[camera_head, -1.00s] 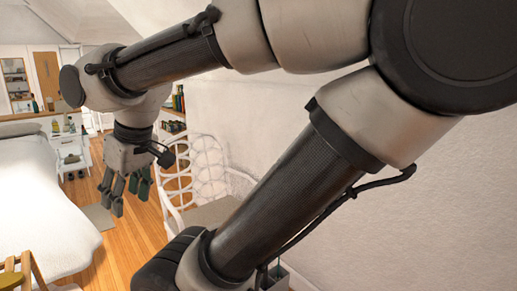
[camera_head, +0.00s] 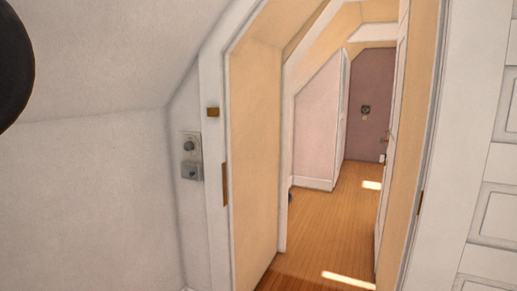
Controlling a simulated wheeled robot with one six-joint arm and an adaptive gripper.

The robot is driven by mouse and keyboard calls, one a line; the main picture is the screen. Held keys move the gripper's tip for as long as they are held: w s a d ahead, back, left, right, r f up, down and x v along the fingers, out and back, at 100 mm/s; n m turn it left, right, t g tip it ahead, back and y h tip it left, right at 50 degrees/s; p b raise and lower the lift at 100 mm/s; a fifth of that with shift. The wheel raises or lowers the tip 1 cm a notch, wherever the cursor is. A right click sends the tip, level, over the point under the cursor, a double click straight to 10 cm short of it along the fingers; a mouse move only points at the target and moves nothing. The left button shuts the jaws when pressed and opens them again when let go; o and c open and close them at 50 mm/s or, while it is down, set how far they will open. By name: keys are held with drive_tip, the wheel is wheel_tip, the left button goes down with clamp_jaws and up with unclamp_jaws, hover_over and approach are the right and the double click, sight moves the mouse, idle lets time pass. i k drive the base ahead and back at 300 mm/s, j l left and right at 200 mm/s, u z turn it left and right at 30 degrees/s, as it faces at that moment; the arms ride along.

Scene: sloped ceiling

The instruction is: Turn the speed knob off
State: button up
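A grey wall plate (camera_head: 198,157) is fixed to the narrow wall strip just left of the doorway. It carries two round knobs, an upper knob (camera_head: 188,146) and a lower knob (camera_head: 192,171). Any markings are too small to read, so I cannot tell which is the speed knob or how either is set. A further round dark fitting (camera_head: 366,110) shows on the mauve wall at the far end of the hallway. My gripper is out of view, and nothing touches the plate.
A doorway with a white frame (camera_head: 216,175) opens onto a wooden-floored hallway (camera_head: 325,225). A white panelled door (camera_head: 455,150) stands at the right. A sloped ceiling and bare wall (camera_head: 90,190) fill the left. A dark part of my arm shows at the left edge.

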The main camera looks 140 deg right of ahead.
sight(188, 146)
drive_tip(key=z, duration=4.2)
